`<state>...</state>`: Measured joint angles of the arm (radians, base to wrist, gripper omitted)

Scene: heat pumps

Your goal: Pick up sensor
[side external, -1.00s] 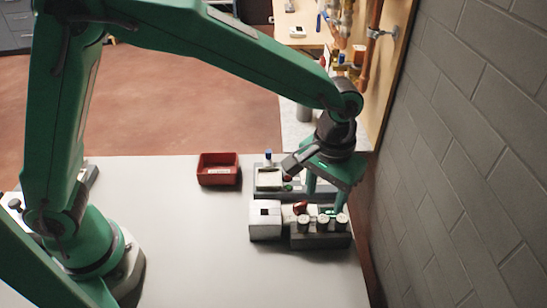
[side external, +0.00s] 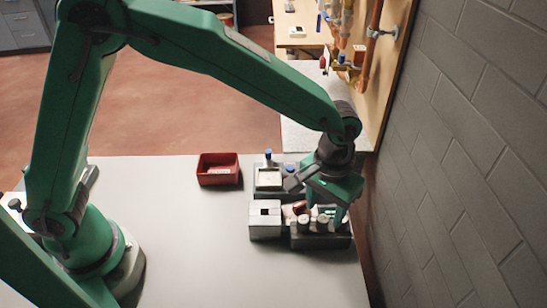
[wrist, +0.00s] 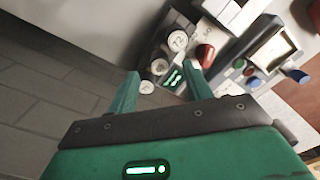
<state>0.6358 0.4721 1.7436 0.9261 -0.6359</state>
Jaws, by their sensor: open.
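My gripper (side external: 325,208) is open and points down over the dark holder (side external: 320,241) with white-capped cylinders. In the wrist view my gripper's two green fingers (wrist: 161,68) stand apart. A small green piece with pale marks (wrist: 173,77) shows between and just beyond the fingertips; it may be the sensor, but I cannot tell for sure. White-capped cylinders (wrist: 178,40) stand beside it. A reddish-brown rounded part (wrist: 205,55) lies to its right. In the side view the fingers and the nearby parts overlap, so contact cannot be told.
A white box with a dark square opening (side external: 265,219) is left of the holder. A grey unit (side external: 268,178) with coloured knobs is behind. A red bin (side external: 219,169) stands farther left. A grey brick wall (side external: 470,150) is close on the right. The table's left part is clear.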

